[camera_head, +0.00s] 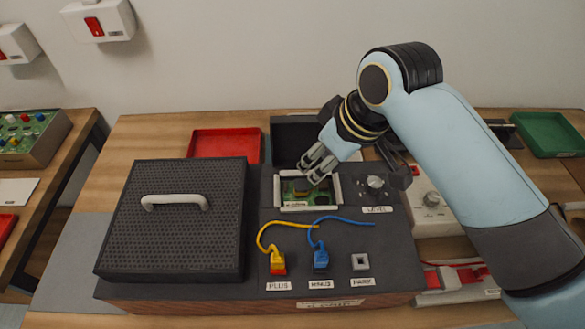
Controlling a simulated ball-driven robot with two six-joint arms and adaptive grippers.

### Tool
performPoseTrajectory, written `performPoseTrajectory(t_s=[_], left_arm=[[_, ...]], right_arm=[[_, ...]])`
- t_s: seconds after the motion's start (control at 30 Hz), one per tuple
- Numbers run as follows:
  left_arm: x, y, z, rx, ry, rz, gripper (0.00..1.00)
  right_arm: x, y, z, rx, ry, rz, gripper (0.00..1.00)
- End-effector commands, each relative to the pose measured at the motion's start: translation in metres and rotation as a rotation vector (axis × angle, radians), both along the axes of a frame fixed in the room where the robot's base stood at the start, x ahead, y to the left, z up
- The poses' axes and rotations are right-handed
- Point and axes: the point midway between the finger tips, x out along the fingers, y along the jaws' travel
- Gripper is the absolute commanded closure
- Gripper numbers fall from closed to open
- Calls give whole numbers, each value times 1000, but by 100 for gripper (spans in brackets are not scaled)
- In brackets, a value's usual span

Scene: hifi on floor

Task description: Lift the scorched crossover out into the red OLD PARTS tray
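A green circuit board (296,189), which looks like the crossover, sits in a pale frame (309,207) on the dark top of the hi-fi unit (345,260). A small brownish part shows on it; I cannot make out scorching. My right gripper (311,173) is over the board's far right part, pointing down, its two fingers slightly apart. The fingers hide part of the board, and I cannot tell whether they touch it. The red tray (225,143) is empty, behind the unit; no lettering on it is readable. My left gripper is not in view.
A dark perforated cover with a white handle (175,203) lies on the unit's left. Yellow (277,262) and blue (320,258) plugs with wires stand in front of the board. A knob (375,187) is right of it. A dark box (292,136) stands beside the red tray.

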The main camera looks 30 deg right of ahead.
Motion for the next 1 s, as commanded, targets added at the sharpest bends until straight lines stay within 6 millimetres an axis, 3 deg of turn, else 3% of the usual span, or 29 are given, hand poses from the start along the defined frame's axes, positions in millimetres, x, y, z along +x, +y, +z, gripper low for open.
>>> performPoseTrajectory(t_s=[0.13,0.3,0.4,0.73,1.0], left_arm=[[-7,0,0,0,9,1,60],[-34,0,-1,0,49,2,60],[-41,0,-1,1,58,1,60],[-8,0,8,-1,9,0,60],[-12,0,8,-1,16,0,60]], right_arm=[[6,3,-19,1,6,0,64],[16,6,-43,0,3,-1,64],[18,7,-51,0,3,0,64],[31,13,-90,1,4,0,64],[34,15,-100,-1,2,0,64]])
